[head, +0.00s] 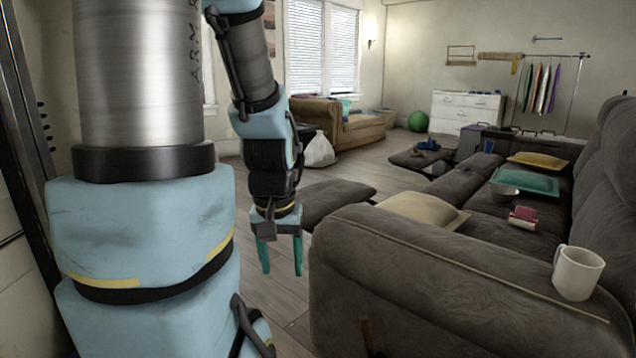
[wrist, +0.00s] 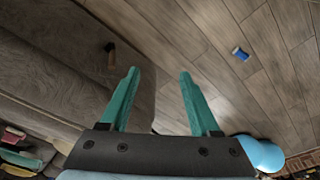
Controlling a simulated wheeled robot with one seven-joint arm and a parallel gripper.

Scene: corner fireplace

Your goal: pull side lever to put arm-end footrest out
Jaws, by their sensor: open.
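The side lever, a short brown handle, shows at the bottom of the head view (head: 366,334) on the outer side of the grey-brown sofa (head: 440,270). In the wrist view the lever (wrist: 110,54) is small, with a dark lower part, left of the left fingertip. My gripper (head: 282,272) points down, open and empty, left of the sofa arm; in the wrist view its teal fingers (wrist: 158,73) are apart with nothing between them. The arm-end footrest (head: 338,200) is a padded panel standing out in front of the sofa, partly hidden by the sofa arm.
A white mug (head: 577,274) stands on the sofa arm. Cushions, a bowl (head: 504,192) and a pink item (head: 522,217) lie on the seats. A far footrest (head: 418,160) also stands out. A blue can (wrist: 240,54) lies on the otherwise open floor.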

